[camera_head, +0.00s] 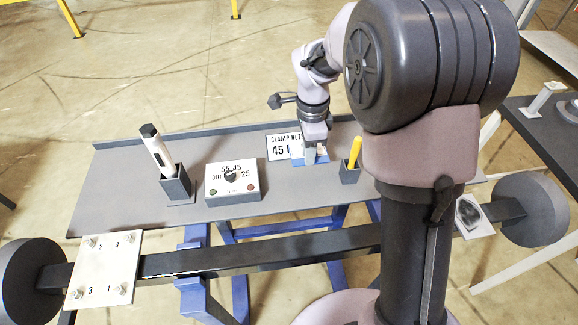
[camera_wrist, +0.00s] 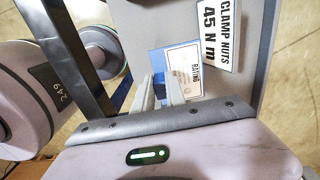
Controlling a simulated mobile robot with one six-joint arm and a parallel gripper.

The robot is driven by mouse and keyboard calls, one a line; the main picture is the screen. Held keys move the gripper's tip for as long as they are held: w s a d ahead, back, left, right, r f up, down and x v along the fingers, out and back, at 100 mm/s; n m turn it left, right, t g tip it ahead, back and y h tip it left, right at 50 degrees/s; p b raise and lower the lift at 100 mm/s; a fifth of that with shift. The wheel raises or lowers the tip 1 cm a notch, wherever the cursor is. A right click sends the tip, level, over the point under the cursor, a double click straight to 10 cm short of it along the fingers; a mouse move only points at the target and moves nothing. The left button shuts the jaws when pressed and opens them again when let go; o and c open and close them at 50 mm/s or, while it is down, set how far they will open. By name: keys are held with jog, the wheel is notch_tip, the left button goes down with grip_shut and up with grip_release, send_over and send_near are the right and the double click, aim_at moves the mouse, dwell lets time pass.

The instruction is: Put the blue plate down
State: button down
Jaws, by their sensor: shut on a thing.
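The blue plate (camera_wrist: 157,63) carries a white label reading RATING in the wrist view. A part of it shows in the head view (camera_head: 323,157), beside and below my gripper (camera_head: 311,153). In the wrist view my gripper (camera_wrist: 168,90) is shut on the plate's near end. The plate is over the back part of the grey bench (camera_head: 125,190), close to the CLAMP NUTS 45 N m sign (camera_head: 280,146). I cannot tell whether it touches the bench top. The fingers and arm hide part of the plate.
On the bench stand a white tool in a dark holder (camera_head: 178,188), a dial box (camera_head: 232,184) and a yellow-handled thing in a dark holder (camera_head: 348,174). A dark beam with a numbered plate (camera_head: 103,268) runs in front. The bench's left end is clear.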

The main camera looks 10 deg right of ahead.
notch_tip(320, 180, down, 10)
jog(key=b, duration=0.4)
jog(key=c, duration=1.4)
grip_release()
jog(key=shift+o, duration=0.2)
jog(key=shift+r, duration=0.1)
notch_tip(320, 180, up, 12)
jog(key=p, duration=0.5)
jog(key=s+a+r+n+t+y, duration=0.1)
jog(key=s+r+n+t, duration=0.2)
jog(key=s+r+n, duration=0.65)
jog(key=s+a+r+n+t, duration=0.1)
jog(key=s+r+n, duration=0.1)
jog(key=s, duration=0.5)
jog(key=s+a+r+n+t+y, duration=0.1)
jog(key=s+n, duration=0.1)
jog(key=s, duration=0.4)
jog(key=shift+s+r+t, duration=0.4)
